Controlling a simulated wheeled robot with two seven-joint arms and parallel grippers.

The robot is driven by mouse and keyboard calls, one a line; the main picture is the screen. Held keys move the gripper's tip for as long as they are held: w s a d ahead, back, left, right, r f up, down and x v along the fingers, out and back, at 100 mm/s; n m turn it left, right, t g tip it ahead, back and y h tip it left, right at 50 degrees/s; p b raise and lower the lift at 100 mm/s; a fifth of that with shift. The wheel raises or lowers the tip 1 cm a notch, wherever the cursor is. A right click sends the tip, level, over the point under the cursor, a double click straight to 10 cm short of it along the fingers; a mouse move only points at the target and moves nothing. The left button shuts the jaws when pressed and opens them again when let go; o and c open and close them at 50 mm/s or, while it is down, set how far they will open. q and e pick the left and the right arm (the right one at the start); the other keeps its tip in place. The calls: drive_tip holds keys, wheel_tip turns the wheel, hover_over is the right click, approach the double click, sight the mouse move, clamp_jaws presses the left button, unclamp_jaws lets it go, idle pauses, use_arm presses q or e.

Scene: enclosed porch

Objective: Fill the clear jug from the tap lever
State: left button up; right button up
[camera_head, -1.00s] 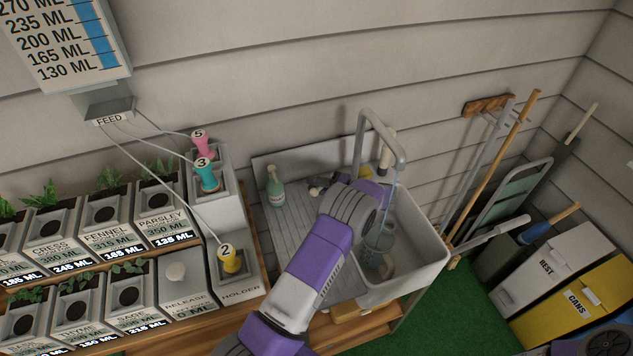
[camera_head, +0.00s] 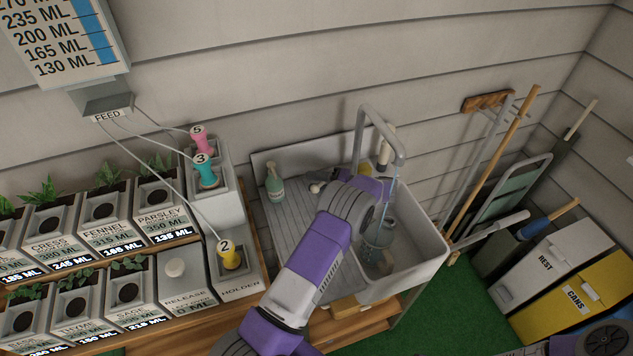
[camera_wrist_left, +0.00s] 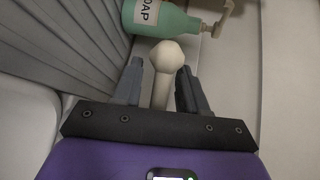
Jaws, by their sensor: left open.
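The clear jug (camera_head: 379,236) stands in the sink basin under the spout of the grey tap (camera_head: 363,135). A thin bluish stream runs from the spout down toward the jug; the water level is hard to read. My left arm reaches over the sink, and its wrist partly covers the jug's left side. In the left wrist view, the pale tap lever (camera_wrist_left: 167,57) with its rounded knob lies between the fingers of my left gripper (camera_wrist_left: 160,76). The fingers are open, one on each side of the lever. My right gripper is out of view.
A green soap bottle (camera_head: 275,184) stands on the ribbed drainboard (camera_head: 292,222), just beyond the lever. A planter bench with a yellow plug (camera_head: 230,257) is at left. Long-handled tools and bins (camera_head: 555,265) stand at right.

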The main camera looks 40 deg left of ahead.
sight(323, 184)
use_arm(q)
drive_tip(key=shift+d, duration=0.1)
drive_tip(key=v, duration=0.7)
drive_tip(key=shift+d, duration=0.2)
idle(4.6)
drive_tip(key=shift+r, duration=0.15)
drive_tip(key=shift+c, duration=1.1)
drive_tip(key=d+r+t+p, duration=0.1)
drive_tip(key=d+r+p, duration=0.1)
drive_tip(key=d+r+m+t+h+p, duration=0.1)
drive_tip(key=d+r+p, duration=0.1)
drive_tip(key=p, duration=0.1)
drive_tip(key=d+r+p, duration=0.2)
drive_tip(key=r, duration=0.1)
drive_tip(key=shift+d+m+t+p, duration=0.3)
drive_tip(key=shift+d+t+p, duration=0.05)
drive_tip(key=shift+t+p, duration=0.05)
clamp_jaws()
drive_tip(key=s+d+r+m+t+h+p, duration=0.2)
drive_tip(key=s+d+r+t+h+p, duration=0.15)
drive_tip(key=d+r+p, duration=0.65)
drive_tip(key=shift+g, duration=0.25)
drive_tip(key=x, duration=0.8)
drive_tip(key=f+x, duration=0.1)
drive_tip(key=x, duration=0.7)
drive_tip(key=s+d+x, duration=0.1)
drive_tip(key=x, duration=0.7)
drive_tip(key=shift+a+f+p, duration=0.25)
drive_tip(key=shift+f+p, duration=0.05)
drive_tip(key=shift+f, duration=0.25)
